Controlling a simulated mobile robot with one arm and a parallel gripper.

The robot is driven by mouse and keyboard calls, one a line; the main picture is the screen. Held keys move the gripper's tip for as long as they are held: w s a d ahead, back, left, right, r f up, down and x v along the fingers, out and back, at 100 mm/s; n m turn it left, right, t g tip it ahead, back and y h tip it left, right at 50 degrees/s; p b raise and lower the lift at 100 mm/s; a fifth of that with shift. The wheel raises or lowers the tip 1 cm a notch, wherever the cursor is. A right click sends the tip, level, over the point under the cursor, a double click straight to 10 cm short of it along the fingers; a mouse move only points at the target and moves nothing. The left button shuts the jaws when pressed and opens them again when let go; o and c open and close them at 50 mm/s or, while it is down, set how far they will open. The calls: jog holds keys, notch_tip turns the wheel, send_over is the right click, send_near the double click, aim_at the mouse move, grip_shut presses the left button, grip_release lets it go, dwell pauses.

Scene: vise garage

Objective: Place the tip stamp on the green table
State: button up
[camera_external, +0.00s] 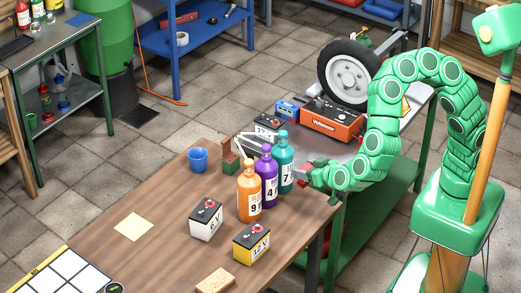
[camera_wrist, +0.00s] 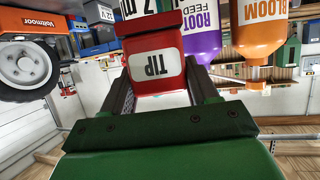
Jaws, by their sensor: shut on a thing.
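The tip stamp (camera_wrist: 155,65) is a red block with a white label reading TIP, upside down in the wrist view. My gripper (camera_wrist: 163,82) is shut on it, one finger on each side. In the external view my gripper (camera_external: 303,172) is at the right edge of the wooden table, right of the teal bottle; a little red shows there. I cannot tell whether the stamp touches the tabletop. A bench with a green frame and lower shelf (camera_external: 375,190) stands behind my gripper. Another table with green legs (camera_external: 66,50) stands at the far left.
Orange (camera_external: 249,192), purple (camera_external: 266,172) and teal (camera_external: 284,158) bottles stand close beside my gripper. Two batteries (camera_external: 206,220) (camera_external: 252,244), a blue cup (camera_external: 198,159) and a sponge (camera_external: 215,281) are on the wooden table.

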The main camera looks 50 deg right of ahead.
notch_tip(320, 180, up, 16)
jog(key=w+d+r+m+h, duration=0.1)
jog(key=w+d+r, duration=0.1)
jog(key=w+d, duration=0.9)
jog(key=m+h, duration=0.1)
send_over(302, 140)
notch_tip(302, 140, down, 2)
notch_tip(302, 140, down, 28)
jog(key=shift+a+r+g+h, duration=0.2)
jog(key=shift+g+h, duration=0.1)
dwell(0.7)
jog(key=shift+f, duration=0.1)
jog(key=shift+f, duration=3.85)
